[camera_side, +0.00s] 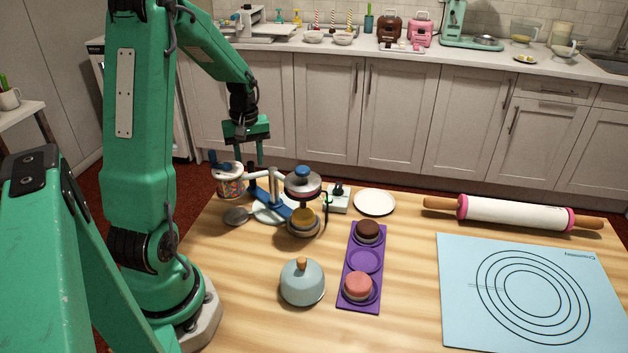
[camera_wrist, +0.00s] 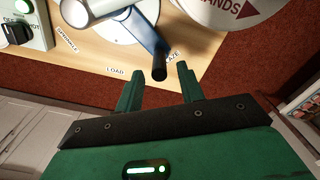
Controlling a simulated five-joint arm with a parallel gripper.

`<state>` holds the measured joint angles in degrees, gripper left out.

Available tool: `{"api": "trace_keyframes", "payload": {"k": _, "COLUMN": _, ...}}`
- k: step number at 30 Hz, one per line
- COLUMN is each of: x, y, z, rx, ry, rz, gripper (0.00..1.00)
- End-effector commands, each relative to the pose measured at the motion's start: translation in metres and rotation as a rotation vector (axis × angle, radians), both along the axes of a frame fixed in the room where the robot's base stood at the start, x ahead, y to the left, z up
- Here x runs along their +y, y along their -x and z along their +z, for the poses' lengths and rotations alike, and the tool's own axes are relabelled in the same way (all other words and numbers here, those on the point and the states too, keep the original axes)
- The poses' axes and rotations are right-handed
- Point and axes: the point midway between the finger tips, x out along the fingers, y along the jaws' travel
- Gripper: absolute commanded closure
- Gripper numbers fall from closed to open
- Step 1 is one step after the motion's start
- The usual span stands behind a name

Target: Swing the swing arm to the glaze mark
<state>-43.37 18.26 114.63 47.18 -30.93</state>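The swing arm is a blue bar (camera_wrist: 148,34) with a dark round handle end in the wrist view. In the side view the blue bar (camera_side: 272,200) lies low beside a grey post. My gripper (camera_wrist: 158,68) is open, with its fingers apart. The handle end shows between the fingertips, with visible gaps on both sides; contact is not seen. The glaze mark (camera_wrist: 173,58) is a label right of the handle, its first letter hidden. The load label (camera_wrist: 115,71) is left of the handle. In the side view my gripper (camera_side: 248,158) is above the table's back left.
A sprinkle jar (camera_side: 230,183) and a nozzle station over a cake (camera_side: 303,222) flank the swing arm. A deposit box (camera_wrist: 25,35) shows a green light. A purple tray (camera_side: 350,297) with cakes, a grey-blue dome (camera_side: 302,284), and a white plate (camera_side: 375,202) stand nearby.

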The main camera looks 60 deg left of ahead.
Motion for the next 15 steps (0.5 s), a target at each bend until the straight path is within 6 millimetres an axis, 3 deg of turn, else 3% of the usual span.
{"api": "trace_keyframes", "payload": {"k": 15, "x": 0.0, "y": 0.0, "z": 0.037, "rx": -0.002, "ry": -0.002, "rz": 0.0, "gripper": 0.62}}
